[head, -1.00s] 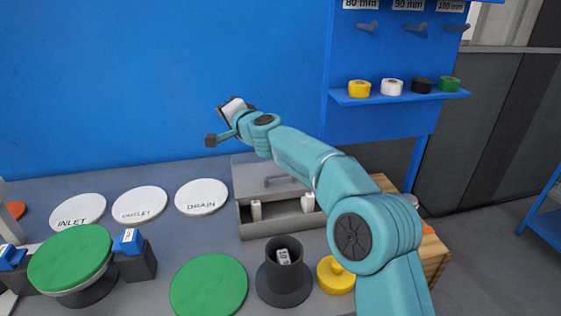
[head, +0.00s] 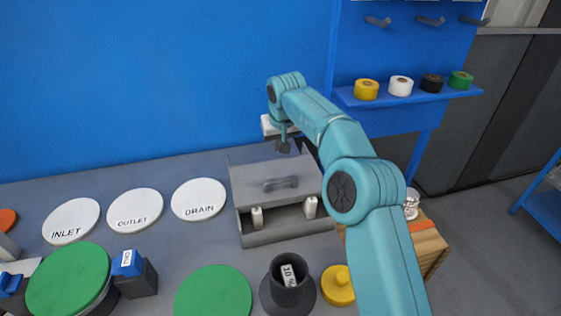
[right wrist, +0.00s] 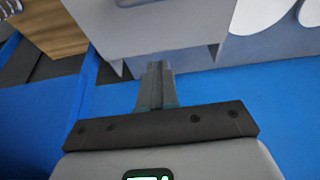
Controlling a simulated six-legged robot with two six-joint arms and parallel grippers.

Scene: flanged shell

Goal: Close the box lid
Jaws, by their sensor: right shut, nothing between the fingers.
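The grey box (head: 285,233) stands on the table in the head view, its front still open below the lid. Two small white pieces (head: 257,217) show in the opening. The grey lid (head: 250,178), with a bar handle (head: 281,184), covers the back part of the box. My right gripper (head: 284,147) is shut and empty, pointing down by the lid's far edge; contact cannot be told. In the right wrist view, the shut fingers (right wrist: 155,72) are close to the grey lid (right wrist: 150,28). My left gripper is not in view.
White discs marked INLET (head: 71,221), OUTLET (head: 135,210) and DRAIN (head: 199,200) lie left of the box. A green disc (head: 213,294), a dark flanged cylinder (head: 287,285) and a yellow knobbed part (head: 338,287) are in front. A blue wall (head: 150,80) rises behind.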

